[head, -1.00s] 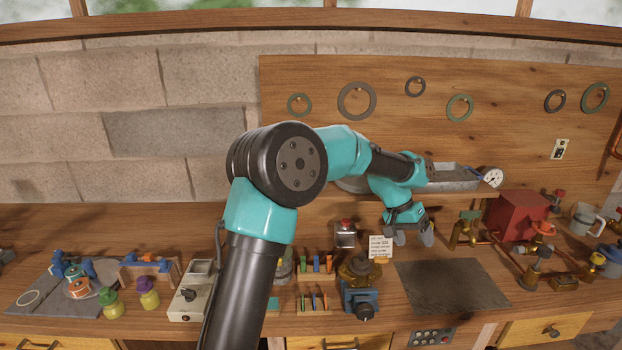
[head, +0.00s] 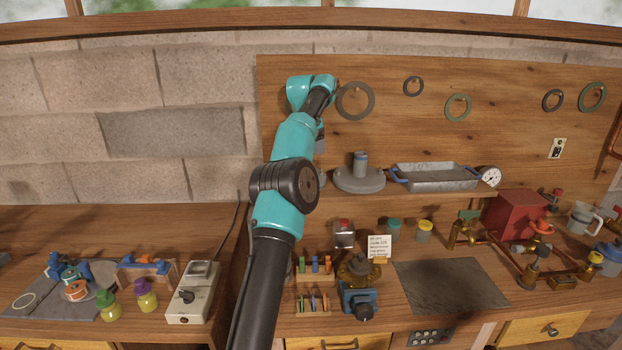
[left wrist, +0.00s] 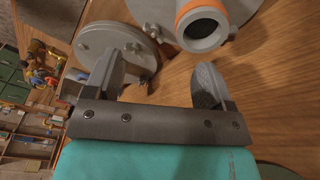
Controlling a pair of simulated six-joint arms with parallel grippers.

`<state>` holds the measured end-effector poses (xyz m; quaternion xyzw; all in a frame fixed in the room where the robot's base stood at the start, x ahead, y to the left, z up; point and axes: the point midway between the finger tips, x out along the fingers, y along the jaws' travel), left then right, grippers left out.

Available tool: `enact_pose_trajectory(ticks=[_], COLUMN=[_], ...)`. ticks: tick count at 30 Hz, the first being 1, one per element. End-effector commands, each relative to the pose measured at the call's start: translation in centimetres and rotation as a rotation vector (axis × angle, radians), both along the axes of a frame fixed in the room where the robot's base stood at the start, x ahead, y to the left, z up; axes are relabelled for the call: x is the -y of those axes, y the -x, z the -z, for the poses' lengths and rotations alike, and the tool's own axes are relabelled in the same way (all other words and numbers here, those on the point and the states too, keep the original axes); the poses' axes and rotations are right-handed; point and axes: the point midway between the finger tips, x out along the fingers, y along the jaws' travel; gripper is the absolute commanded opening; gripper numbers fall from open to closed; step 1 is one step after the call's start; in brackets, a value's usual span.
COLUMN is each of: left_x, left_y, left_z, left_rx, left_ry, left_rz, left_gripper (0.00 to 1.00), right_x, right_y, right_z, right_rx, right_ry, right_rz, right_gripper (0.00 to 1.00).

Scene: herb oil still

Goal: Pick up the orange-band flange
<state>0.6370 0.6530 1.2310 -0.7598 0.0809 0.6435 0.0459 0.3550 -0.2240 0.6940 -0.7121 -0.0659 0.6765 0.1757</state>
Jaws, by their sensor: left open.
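The orange-band flange is a grey disc with a hollow neck ringed in orange (left wrist: 203,22), at the top right of the left wrist view. My left gripper (left wrist: 157,78) is open and empty, and the flange's neck is above and to the right of the gap between its fingers. In the head view my left arm covers most of the gripper and most of that end of the shelf. I cannot pick out the orange band there. A second grey flange (left wrist: 118,48) with bolts lies at the left finger. My right gripper is not in view.
In the head view a grey flange with a bluish band (head: 359,182) and a metal tray (head: 436,178) sit on the wooden shelf. Rings hang on the board behind. The bench below holds jars, a small valve fixture (head: 360,300) and a dark mat (head: 450,285).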

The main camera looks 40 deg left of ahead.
Motion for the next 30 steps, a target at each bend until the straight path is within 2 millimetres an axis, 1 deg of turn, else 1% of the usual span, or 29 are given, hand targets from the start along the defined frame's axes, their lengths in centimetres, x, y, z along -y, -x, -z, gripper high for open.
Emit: enact_pose_trajectory(ticks=[1, 3, 6, 20, 30], left_x=[-1.7, -3.2, -4.3, -4.4, -4.4], left_y=[1.2, 2.5, 3.4, 3.5, 3.3], left_z=[-0.1, -0.3, -0.5, -0.3, 1.3], left_rx=[-0.012, -0.027, -0.04, -0.044, -0.045], left_ry=[-0.016, -0.03, -0.04, -0.041, -0.041], left_rz=[-0.015, -0.027, -0.036, -0.035, -0.035], left_gripper=[0.77, 0.77, 0.77, 0.77, 0.77], right_x=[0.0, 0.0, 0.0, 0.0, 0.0], right_y=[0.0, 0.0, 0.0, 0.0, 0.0], right_z=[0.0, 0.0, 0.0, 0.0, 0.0], right_rx=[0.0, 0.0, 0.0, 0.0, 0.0], right_ry=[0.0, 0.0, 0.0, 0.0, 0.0], right_rz=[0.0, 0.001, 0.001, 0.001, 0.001], right_gripper=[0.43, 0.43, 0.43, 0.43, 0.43])
